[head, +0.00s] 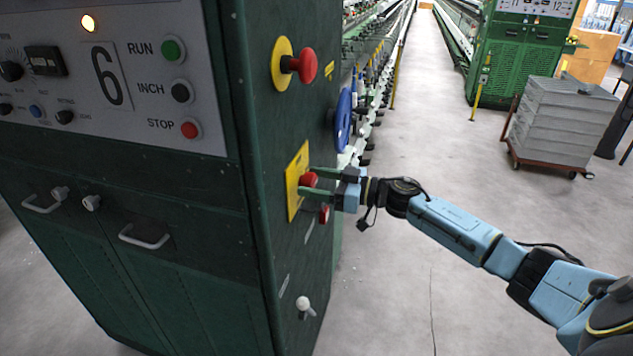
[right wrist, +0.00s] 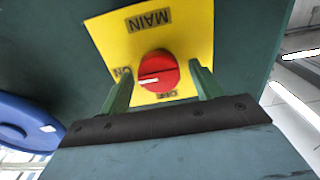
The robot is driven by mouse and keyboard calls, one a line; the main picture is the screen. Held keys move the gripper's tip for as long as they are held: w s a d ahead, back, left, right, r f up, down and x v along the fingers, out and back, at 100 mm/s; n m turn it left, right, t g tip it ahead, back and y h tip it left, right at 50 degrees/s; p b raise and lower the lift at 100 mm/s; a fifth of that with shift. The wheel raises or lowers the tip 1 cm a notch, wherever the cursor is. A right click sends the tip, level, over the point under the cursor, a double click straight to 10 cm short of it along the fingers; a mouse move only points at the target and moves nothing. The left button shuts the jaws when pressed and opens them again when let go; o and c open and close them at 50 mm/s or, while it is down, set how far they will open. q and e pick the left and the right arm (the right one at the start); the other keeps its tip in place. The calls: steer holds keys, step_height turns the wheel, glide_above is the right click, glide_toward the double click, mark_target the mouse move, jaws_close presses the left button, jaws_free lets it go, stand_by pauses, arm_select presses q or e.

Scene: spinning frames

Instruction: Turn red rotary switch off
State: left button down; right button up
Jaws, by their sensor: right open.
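The red rotary switch (right wrist: 157,71) sits on a yellow plate (right wrist: 112,33) marked MAIN, ON and OFF. The plate is upside down in the right wrist view. The white mark on the knob points toward the ON label. In the head view the red switch (head: 308,179) is on the side of the green machine, partly hidden by my gripper. My right gripper (head: 308,181) is open, with its green fingers on either side of the knob. In the right wrist view the fingers (right wrist: 160,88) flank the knob; I cannot tell whether they touch it. My left gripper is not in view.
A red mushroom button (head: 306,65) on a yellow disc is above the switch. A blue wheel (head: 343,120) is beyond it. The front panel (head: 105,80) has RUN, INCH and STOP buttons. A cart of grey crates (head: 562,122) stands back right. The aisle floor is clear.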

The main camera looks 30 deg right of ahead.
steer(key=c, duration=0.9)
steer(key=shift+c, duration=0.2)
steer(key=shift+n, duration=1.5)
steer(key=n, duration=0.3)
steer(key=shift+a+f+n+b, duration=0.1)
steer(key=shift+n+b, duration=0.2)
steer(key=n+b, duration=0.2)
steer(key=n, duration=0.3)
steer(key=shift+s+f, duration=0.1)
steer(key=n+b, duration=0.3)
steer(key=n, duration=0.3)
steer(key=shift+a+f, duration=0.1)
steer(key=shift+n, duration=0.4)
